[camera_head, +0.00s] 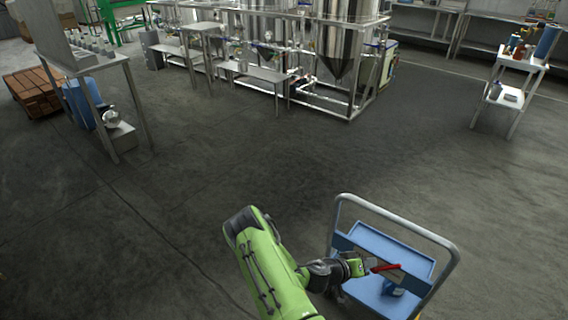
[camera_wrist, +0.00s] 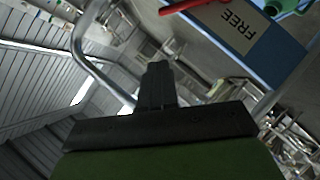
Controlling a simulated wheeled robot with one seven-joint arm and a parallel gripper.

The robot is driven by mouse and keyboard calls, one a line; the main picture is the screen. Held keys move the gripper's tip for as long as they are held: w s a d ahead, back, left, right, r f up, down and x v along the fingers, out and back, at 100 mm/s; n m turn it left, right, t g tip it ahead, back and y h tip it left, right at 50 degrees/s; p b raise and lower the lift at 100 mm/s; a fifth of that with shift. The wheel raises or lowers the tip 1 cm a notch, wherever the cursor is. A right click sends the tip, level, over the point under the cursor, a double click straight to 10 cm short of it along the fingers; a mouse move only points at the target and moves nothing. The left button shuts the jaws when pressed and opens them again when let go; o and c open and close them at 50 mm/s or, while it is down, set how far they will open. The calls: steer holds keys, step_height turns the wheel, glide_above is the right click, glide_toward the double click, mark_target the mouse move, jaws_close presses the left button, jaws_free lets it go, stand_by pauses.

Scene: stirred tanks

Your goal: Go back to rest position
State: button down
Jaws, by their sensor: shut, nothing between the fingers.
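My gripper (camera_head: 356,267) is at the end of my green arm, over the near-left part of a blue cart (camera_head: 397,252) with a grey tubular handle. In the wrist view my gripper's fingers (camera_wrist: 157,72) are together with nothing between them. A red thing (camera_head: 384,268) lies just right of the gripper in the head view, apart from the fingers in the wrist view (camera_wrist: 186,5). Beside it in the wrist view are a card reading FREE (camera_wrist: 238,28) on a blue surface and a green thing (camera_wrist: 283,6).
The cart's handle (camera_head: 405,222) rises close to my gripper. A steel table (camera_head: 98,62) stands at the left, steel tanks (camera_head: 345,40) at the back, and a white shelf stand (camera_head: 512,62) at the right. The floor between is clear.

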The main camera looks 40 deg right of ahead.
steer(key=w+a+r+t+y+p, duration=0.2)
steer(key=w+a+r+y, duration=0.3)
steer(key=a+r, duration=0.55)
steer(key=w+a+r+t+y+p, duration=0.1)
steer(key=w+a+r+t+y, duration=0.15)
steer(key=w+a+r, duration=0.6)
steer(key=s+a+r+n+t+y+p, duration=0.1)
steer(key=s+a+r+n+t+y, duration=0.1)
steer(key=s+a+r+n, duration=0.3)
steer(key=s+a+r+n+t+y+p, duration=0.1)
steer(key=s+a+r+n, duration=0.4)
steer(key=a+r, duration=0.9)
steer(key=s+r+t+y, duration=0.1)
steer(key=s+y, duration=0.1)
steer(key=s, duration=0.1)
steer(key=shift+s+y+p, duration=0.35)
steer(key=shift+s+p, duration=0.05)
